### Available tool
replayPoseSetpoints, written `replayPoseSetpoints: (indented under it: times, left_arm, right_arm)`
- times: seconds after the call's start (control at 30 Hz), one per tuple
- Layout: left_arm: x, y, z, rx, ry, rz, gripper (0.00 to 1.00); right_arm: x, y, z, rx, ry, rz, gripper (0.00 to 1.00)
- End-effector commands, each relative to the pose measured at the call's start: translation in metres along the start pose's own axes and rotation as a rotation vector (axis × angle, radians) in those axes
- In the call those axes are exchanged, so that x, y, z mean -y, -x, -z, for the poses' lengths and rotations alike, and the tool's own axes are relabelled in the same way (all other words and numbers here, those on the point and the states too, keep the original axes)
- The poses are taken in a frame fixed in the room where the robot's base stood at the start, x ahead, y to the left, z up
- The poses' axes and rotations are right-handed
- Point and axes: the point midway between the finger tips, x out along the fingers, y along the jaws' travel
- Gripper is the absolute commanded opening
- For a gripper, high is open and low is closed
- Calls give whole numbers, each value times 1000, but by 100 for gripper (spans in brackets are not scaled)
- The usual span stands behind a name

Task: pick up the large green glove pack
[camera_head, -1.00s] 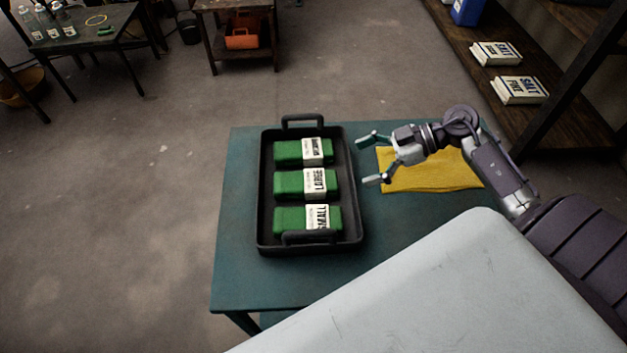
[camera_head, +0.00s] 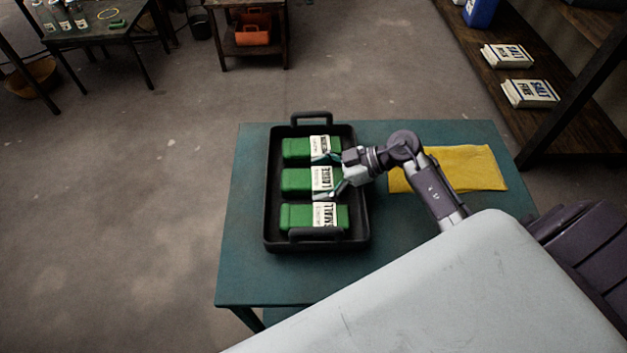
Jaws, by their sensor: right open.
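Three green glove packs with white labels lie in a row in a black tray (camera_head: 268,200) on a teal table. The large green glove pack (camera_head: 297,182) is the middle one. The pack behind it (camera_head: 297,149) has a partly covered label. The small pack (camera_head: 297,216) lies in front, partly behind the tray's near handle. My right gripper (camera_head: 322,177) is open over the tray's right side, its fingers apart at the labelled end of the large pack. I cannot tell whether they touch it. My left gripper is not in view.
A yellow cloth (camera_head: 470,167) lies on the teal table (camera_head: 245,275) right of the tray. My pale body part covers the front right. A shelf with salt packs (camera_head: 530,93) stands at the right. Open floor lies to the left.

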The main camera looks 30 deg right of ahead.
Motion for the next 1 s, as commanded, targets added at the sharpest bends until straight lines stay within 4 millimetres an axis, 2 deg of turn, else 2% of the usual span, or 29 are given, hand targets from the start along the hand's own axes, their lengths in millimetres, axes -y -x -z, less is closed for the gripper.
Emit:
replayPoseSetpoints:
  times: [0.23,0.6,0.63,1.0]
  left_arm:
    - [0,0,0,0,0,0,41]
    - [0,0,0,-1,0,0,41]
    - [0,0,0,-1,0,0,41]
    - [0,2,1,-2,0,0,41]
  right_arm:
    - [0,-1,0,1,1,-1,95]
    - [0,-1,0,1,1,-1,34]
    - [0,-1,0,0,1,-1,31]
    - [-1,3,7,0,2,-2,31]
